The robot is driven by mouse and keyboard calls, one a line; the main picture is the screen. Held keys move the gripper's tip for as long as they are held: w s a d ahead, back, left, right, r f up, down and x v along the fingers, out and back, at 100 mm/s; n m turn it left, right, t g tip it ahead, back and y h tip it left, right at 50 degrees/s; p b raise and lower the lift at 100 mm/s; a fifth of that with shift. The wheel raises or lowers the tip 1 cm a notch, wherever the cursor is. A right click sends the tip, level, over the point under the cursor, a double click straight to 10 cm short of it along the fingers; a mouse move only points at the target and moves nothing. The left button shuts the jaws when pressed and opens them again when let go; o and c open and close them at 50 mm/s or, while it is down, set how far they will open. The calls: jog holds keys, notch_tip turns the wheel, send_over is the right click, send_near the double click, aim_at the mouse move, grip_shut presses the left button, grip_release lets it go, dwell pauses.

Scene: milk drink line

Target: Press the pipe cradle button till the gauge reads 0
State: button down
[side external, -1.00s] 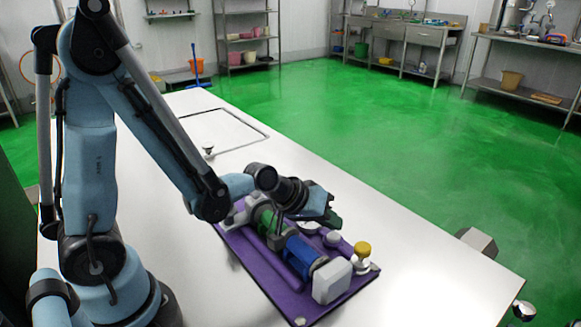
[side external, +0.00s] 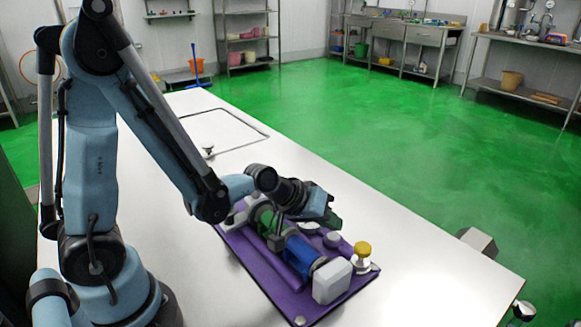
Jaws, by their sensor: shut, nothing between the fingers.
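The pipe cradle stands on a purple base plate (side external: 246,247) on the white table. It carries a green pipe section (side external: 268,224), a blue section (side external: 300,256) and a white block (side external: 332,281) at the near end. A brass-yellow cap (side external: 362,249) on a pale fitting stands at the plate's right edge. A small grey round part (side external: 332,239) sits left of it; I cannot tell if it is the button. My gripper (side external: 332,222) is shut and empty, low over the far right side of the cradle. It hides what lies beneath. No gauge reading is legible.
The white table (side external: 190,250) is clear around the plate. A recessed square panel (side external: 222,130) with a small knob (side external: 208,151) lies farther back. A grey block (side external: 478,243) sits by the table's right edge. Shelves and sinks stand far off across the green floor.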

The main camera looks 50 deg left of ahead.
aim_at(327, 241)
jog(key=shift+f, duration=0.35)
jog(key=shift+s+f, duration=0.1)
jog(key=shift+f, duration=0.6)
dwell(0.9)
jog(key=shift+d, duration=0.1)
jog(key=shift+s+r, duration=0.25)
jog(key=shift+r, duration=0.65)
jog(key=shift+r, duration=2.55)
jog(key=s+a+r+m+g+y, duration=0.1)
jog(key=s+a+r+m, duration=0.1)
jog(key=s, duration=0.3)
jog(key=s+a+r+m+y, duration=0.1)
jog(key=s+a+r+m, duration=0.1)
jog(key=s, duration=0.3)
jog(key=shift+s+a+r+m+g+y, duration=0.25)
jog(key=shift+a+m+g+y, duration=0.15)
jog(key=shift+m, duration=0.3)
